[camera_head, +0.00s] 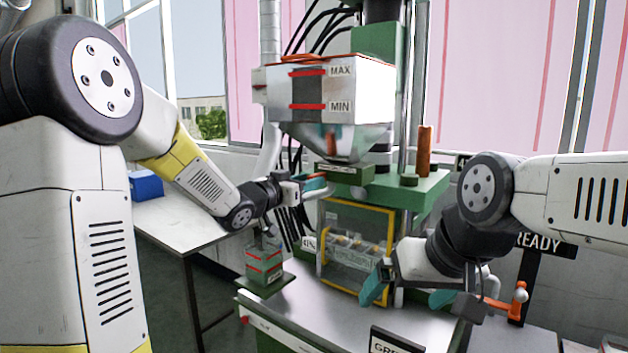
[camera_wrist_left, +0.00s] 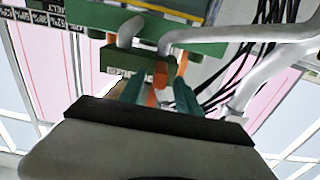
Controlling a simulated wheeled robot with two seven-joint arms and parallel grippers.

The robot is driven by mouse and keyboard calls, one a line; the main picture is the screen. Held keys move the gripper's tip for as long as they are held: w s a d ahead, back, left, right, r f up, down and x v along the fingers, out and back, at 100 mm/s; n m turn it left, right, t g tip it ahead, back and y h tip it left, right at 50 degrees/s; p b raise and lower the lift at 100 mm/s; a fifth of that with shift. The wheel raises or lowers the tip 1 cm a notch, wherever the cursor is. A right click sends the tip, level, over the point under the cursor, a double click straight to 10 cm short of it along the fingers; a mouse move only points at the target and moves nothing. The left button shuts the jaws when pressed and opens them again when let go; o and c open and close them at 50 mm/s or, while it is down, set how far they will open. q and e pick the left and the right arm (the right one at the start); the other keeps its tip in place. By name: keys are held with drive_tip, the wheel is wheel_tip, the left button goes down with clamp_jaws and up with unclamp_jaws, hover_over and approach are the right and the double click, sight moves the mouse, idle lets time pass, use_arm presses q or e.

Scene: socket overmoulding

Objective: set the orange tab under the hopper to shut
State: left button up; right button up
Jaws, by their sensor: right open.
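The metal hopper (camera_head: 362,97) with MAX and MIN marks hangs above a green block in the head view. In the left wrist view the orange tab (camera_wrist_left: 161,75) shows under the green block, between the teal fingers of my left gripper (camera_wrist_left: 158,92). Gaps show beside the tab, so the fingers look open around it. In the head view my left gripper (camera_head: 315,186) is just below the hopper's left side, and its fingers mostly hide the tab. My right gripper (camera_head: 408,292) is open and empty in front of the machine. The tab's exact setting cannot be read.
A yellow-framed guard (camera_head: 322,240) encloses the mould area below the hopper. A green container with red bands (camera_head: 264,262) stands to its left. An orange-handled lever (camera_head: 519,298) is at the right. A blue box (camera_head: 146,184) sits on the left table.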

use_arm(q)
drive_tip(key=shift+x, duration=1.65)
drive_tip(key=shift+c, duration=0.4)
clamp_jaws()
